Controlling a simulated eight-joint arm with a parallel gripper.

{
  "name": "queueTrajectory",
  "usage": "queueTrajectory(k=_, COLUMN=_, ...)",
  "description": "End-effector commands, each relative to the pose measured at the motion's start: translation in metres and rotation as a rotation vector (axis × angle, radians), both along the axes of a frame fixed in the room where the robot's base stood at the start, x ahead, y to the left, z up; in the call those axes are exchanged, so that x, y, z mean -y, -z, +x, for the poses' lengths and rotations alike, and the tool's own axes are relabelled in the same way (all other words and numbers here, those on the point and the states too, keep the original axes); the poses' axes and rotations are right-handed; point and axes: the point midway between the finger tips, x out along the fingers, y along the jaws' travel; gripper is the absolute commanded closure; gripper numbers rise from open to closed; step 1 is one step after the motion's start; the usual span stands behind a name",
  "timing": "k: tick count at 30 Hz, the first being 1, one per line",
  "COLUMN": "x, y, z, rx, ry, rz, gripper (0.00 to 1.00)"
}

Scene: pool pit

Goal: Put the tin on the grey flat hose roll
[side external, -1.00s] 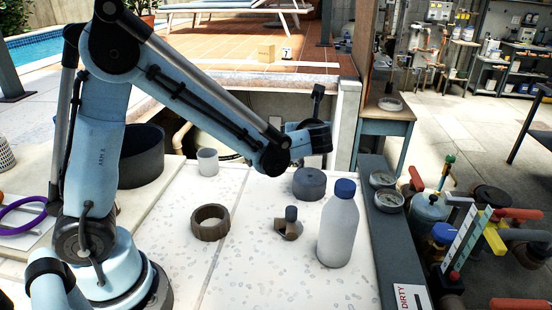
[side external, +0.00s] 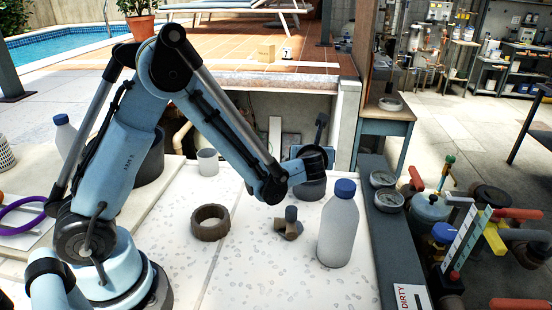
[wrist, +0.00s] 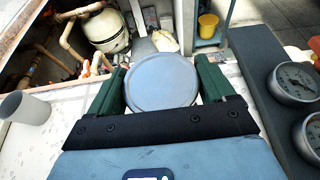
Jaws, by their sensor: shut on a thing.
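The tin is a dark grey round can (side external: 312,188) with a flat lid, at the far right of the white worktop. In the wrist view its blue-grey lid (wrist: 161,82) lies between the two green fingers.
A grey bottle with a blue cap (side external: 339,225) stands close in front of the tin. A small brown fitting (side external: 288,224) lies between ring and bottle. A light grey cup (side external: 208,162) stands behind the ring. A dark tub (side external: 150,165) is partly behind my arm. The front worktop is clear.

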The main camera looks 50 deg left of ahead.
Motion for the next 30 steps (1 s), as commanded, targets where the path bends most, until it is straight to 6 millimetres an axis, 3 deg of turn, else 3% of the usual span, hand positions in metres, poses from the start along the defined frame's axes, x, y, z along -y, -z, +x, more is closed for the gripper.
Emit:
queueTrajectory(k=6, x=0.0, y=0.017, z=0.0, rx=0.001, ry=0.0, rz=0.001, gripper=0.53)
queueTrajectory(k=17, x=0.0, y=0.02, z=0.0, rx=0.001, ry=0.0, rz=0.001, gripper=0.53)
queueTrajectory(k=18, x=0.0, y=0.02, z=0.0, rx=0.0, ry=0.0, rz=0.0, gripper=0.15)
queueTrajectory(k=21, x=0.0, y=0.02, z=0.0, rx=0.0, ry=0.0, rz=0.0, gripper=0.0)
queueTrajectory(k=30, x=0.0, y=0.017, z=0.0, rx=0.0, ry=0.0, rz=0.0, gripper=0.0)
